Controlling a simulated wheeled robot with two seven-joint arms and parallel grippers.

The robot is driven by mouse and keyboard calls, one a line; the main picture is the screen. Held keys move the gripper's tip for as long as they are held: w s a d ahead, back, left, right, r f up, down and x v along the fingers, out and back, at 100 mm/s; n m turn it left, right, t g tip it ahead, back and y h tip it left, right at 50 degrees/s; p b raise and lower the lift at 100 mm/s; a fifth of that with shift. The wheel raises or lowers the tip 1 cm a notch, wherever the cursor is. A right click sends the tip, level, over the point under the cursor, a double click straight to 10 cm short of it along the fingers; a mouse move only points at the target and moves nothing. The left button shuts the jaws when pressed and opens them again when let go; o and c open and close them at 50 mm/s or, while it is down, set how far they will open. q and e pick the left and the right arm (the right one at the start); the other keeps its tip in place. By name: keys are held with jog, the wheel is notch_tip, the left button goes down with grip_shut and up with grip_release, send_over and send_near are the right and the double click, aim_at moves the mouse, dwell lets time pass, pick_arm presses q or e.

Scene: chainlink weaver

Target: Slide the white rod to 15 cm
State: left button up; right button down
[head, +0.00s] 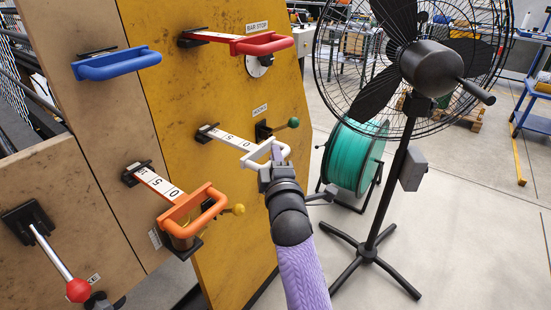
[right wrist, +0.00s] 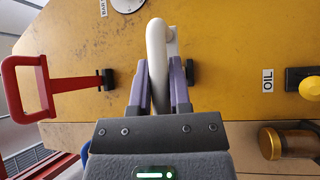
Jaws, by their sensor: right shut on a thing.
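The white rod (head: 226,138) sticks out of a black bracket on the yellow panel. Dark figures are printed along it, too small to read surely. It ends in a white loop handle (head: 256,160). My right gripper (head: 275,162) is shut on the outer bar of this handle. In the right wrist view, the white handle (right wrist: 156,45) stands between the two purple-grey fingers (right wrist: 160,98). The part between the fingers is partly hidden. My left gripper is not in view.
A red-handled rod (head: 262,44) is above, a blue handle (head: 118,64) upper left, and an orange-handled rod (head: 193,212) lower left. A green-knobbed lever (head: 292,122) sits close by the white handle. A black fan (head: 432,68) and green reel (head: 357,155) stand to the right.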

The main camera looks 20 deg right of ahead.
dwell(0.8)
jog(key=s+d+p, duration=0.1)
jog(key=s+p, duration=0.1)
jog(key=s+d+p, duration=0.1)
jog(key=s+d, duration=0.1)
jog(key=shift+s+f+p, duration=0.1)
jog(key=shift+p, duration=0.3)
jog(key=c, duration=0.6)
grip_release()
jog(key=shift+d, duration=0.1)
